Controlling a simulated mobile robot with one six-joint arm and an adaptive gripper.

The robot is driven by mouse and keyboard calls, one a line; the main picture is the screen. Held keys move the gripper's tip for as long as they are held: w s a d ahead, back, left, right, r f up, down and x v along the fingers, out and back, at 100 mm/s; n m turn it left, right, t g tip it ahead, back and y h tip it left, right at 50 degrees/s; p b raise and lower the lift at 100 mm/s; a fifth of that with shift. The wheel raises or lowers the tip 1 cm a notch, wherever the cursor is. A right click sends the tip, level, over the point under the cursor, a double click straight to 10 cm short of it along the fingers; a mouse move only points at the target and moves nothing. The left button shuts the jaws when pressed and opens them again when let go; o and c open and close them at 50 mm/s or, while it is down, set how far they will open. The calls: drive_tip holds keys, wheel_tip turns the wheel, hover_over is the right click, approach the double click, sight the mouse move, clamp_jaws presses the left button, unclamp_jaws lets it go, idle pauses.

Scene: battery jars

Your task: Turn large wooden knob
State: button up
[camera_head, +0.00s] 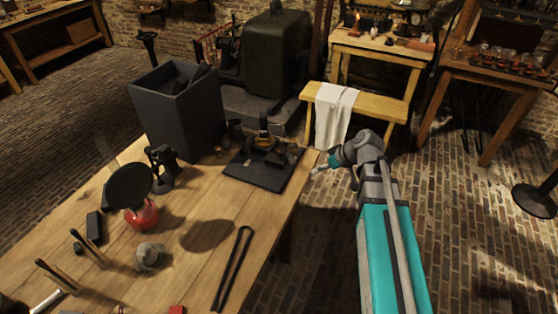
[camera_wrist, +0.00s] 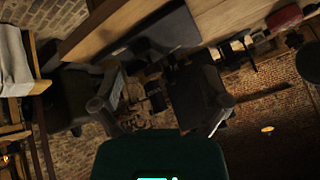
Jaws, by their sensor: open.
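I cannot clearly make out a large wooden knob in either view. A black flat base (camera_head: 262,172) with a small dark apparatus (camera_head: 268,150) on it lies at the far right corner of the wooden table (camera_head: 200,262). The apparatus has brass-toned or wooden parts, too small to tell apart. My gripper (camera_head: 318,170) is just right of this base, near the table's right edge, and touches nothing that I can see. In the wrist view, my gripper (camera_wrist: 160,98) has its two fingers spread wide with nothing between them.
A black tong-like tool (camera_head: 232,268) and a red burner (camera_head: 141,215) are on the table.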

sight(282, 149)
drive_tip(key=w+a+n+t+y+b, duration=0.2)
drive_tip(key=w+n+t+y+b, duration=0.1)
drive_tip(key=w, duration=0.5)
drive_tip(key=shift+w+a+n+y+b, duration=0.3)
drive_tip(key=shift+n+y+b, duration=0.65)
drive_tip(key=shift+b, duration=0.55)
drive_tip(key=shift+f, duration=0.15)
drive_tip(key=b+x, duration=0.4)
drive_tip(key=x, duration=0.7)
drive_tip(key=shift+w+a+f+b, duration=0.15)
drive_tip(key=shift+a+b, duration=0.1)
drive_tip(key=shift+b, duration=0.05)
drive_tip(key=shift+b+x, duration=0.35)
drive_tip(key=shift+x, duration=0.7)
drive_tip(key=shift+c, duration=0.2)
drive_tip(key=c, duration=1.1)
